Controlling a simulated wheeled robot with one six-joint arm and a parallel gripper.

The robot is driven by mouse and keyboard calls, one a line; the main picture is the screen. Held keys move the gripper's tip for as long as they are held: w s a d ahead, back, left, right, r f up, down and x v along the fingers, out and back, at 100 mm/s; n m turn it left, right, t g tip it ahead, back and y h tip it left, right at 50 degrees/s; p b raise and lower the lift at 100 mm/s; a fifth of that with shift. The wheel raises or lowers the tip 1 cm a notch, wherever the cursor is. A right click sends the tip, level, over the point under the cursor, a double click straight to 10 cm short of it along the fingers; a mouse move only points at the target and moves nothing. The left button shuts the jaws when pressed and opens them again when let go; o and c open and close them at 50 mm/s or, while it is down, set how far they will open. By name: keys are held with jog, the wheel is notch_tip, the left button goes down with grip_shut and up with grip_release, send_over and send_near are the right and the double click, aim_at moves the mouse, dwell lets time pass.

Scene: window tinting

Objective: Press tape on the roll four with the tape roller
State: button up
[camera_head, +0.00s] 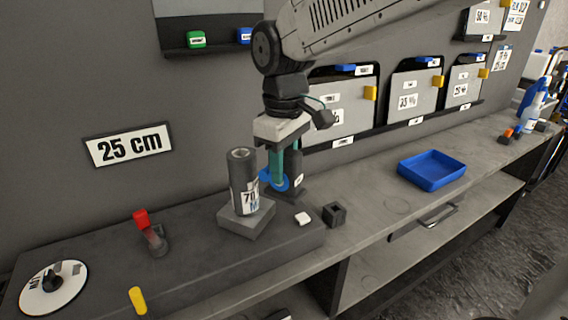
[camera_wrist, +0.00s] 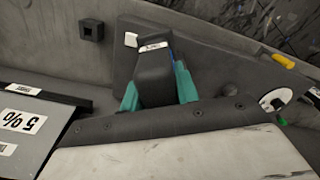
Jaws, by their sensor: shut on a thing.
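A dark grey upright roll (camera_head: 243,170), with a white label reading 70, stands on a square grey base (camera_head: 232,217) on the raised bench section. I cannot read a four on it. My gripper (camera_head: 277,170) points down just right of the roll. Its teal fingers are shut on the tape roller, whose blue wheel (camera_head: 268,180) shows close beside the roll; whether they touch I cannot tell. In the wrist view, a dark labelled body (camera_wrist: 154,75) is between the fingers, with a sliver of blue beside it. The roll is not clearly visible there.
A small white block (camera_head: 302,218) and a dark square socket (camera_head: 335,214) are right of the base. A red-topped item (camera_head: 148,230), a yellow peg (camera_head: 138,300) and a white disc (camera_head: 50,292) are left. A blue tray (camera_head: 431,170) stands right. The wall is close behind.

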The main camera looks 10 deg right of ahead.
jog(key=shift+w+a, duration=1.55)
dwell(1.7)
jog(key=shift+s+d, duration=2.1)
jog(key=shift+s, duration=0.05)
